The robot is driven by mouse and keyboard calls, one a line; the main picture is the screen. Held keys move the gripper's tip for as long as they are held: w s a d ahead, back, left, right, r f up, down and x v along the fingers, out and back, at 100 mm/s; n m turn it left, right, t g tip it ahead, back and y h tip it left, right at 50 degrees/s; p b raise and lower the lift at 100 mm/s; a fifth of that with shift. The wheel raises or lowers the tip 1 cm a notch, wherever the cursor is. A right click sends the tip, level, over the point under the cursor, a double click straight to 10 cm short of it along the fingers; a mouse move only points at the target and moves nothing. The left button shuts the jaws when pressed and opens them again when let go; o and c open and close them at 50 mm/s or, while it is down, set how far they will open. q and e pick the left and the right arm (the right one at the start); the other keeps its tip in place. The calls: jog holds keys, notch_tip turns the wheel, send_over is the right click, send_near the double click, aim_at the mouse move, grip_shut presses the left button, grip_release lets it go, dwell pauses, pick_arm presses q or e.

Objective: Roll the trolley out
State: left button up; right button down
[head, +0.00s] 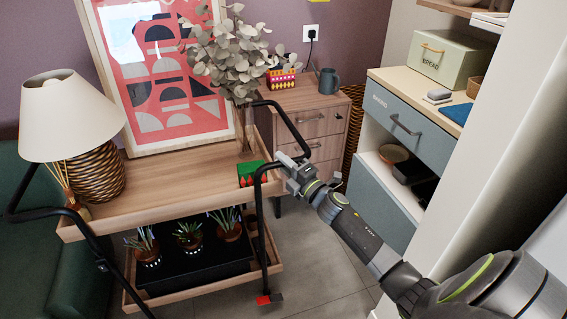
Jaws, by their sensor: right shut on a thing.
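The trolley (150,210) has two wooden tiers and black tubular frames at its left and right ends. My right gripper (287,166) is shut on the black handle (270,164) at the right end. My left gripper is out of view. A lamp (72,115), a framed picture (165,75), a vase of grey-green leaves (228,50) and a small green-and-red box (248,173) stand on the top tier. Several potted plants (189,235) sit in a black tray on the lower tier. A red-tipped part (264,299) shows low at the near right leg.
A wooden drawer cabinet (310,110) stands behind the trolley's right end. A grey-blue unit (405,135) and a pale wall edge (480,170) are at right. A green sofa (28,250) is close at left. Tiled floor (335,275) is clear in front and right.

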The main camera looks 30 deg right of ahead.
jog(key=shift+s+f, duration=0.15)
jog(key=shift+s, duration=0.05)
jog(key=shift+a+f, duration=0.1)
jog(key=shift+f, duration=0.05)
jog(key=c, duration=1.7)
grip_release()
jog(key=shift+s, duration=0.1)
jog(key=shift+c, duration=0.2)
jog(key=o, duration=0.4)
jog(key=shift+s+r, duration=0.15)
jog(key=shift+r, duration=0.05)
jog(key=shift+o, duration=0.2)
